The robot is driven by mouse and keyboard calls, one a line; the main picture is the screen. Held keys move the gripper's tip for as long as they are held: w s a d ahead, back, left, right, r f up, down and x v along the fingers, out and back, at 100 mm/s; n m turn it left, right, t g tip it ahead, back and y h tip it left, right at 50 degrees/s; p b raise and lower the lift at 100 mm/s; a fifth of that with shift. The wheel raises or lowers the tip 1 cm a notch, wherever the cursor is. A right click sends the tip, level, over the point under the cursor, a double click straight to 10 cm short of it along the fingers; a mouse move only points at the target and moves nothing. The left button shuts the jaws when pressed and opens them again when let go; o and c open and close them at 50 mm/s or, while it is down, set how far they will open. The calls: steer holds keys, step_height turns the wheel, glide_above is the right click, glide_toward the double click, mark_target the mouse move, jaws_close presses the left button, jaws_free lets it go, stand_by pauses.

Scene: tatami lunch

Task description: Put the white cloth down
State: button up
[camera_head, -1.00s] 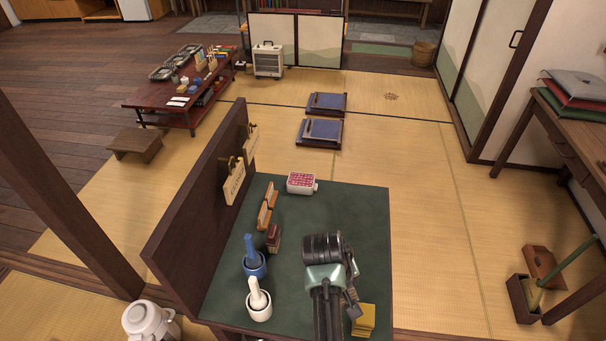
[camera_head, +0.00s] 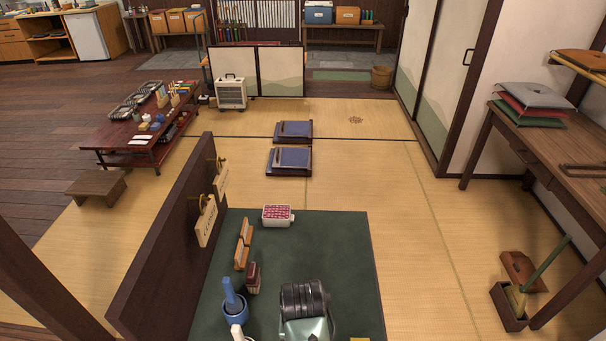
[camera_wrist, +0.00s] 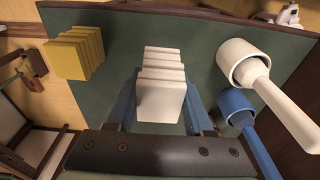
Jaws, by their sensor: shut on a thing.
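The white cloth (camera_wrist: 161,88), folded in several layers, is between the two blue fingers of my gripper (camera_wrist: 162,108) in the wrist view. The gripper is shut on it. The green tabletop (camera_wrist: 120,65) lies below; I cannot tell whether the cloth touches it. In the head view my wrist (camera_head: 304,305) is over the near part of the green tabletop (camera_head: 340,250), and it hides the fingers and the white cloth.
A yellow folded cloth (camera_wrist: 73,50) lies at left in the wrist view. A white cup (camera_wrist: 240,62) and blue cup (camera_wrist: 232,103), each with a handled tool, stand at right. A dark stamp (camera_head: 253,278), wooden racks (camera_head: 243,245) and a red-and-white box (camera_head: 277,215) stand farther off.

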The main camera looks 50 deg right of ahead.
step_height(320, 180, down, 6)
steer(key=shift+r, duration=0.1)
steer(key=o, duration=1.2)
steer(key=shift+f, duration=0.2)
steer(key=shift+f+b, duration=0.2)
steer(key=shift+b, duration=0.15)
steer(key=r, duration=0.4)
steer(key=a+r, duration=0.1)
steer(key=r, duration=0.8)
steer(key=shift+s+a+r+p, duration=0.1)
steer(key=shift+s+a+p, duration=0.15)
steer(key=shift+s+p, duration=0.15)
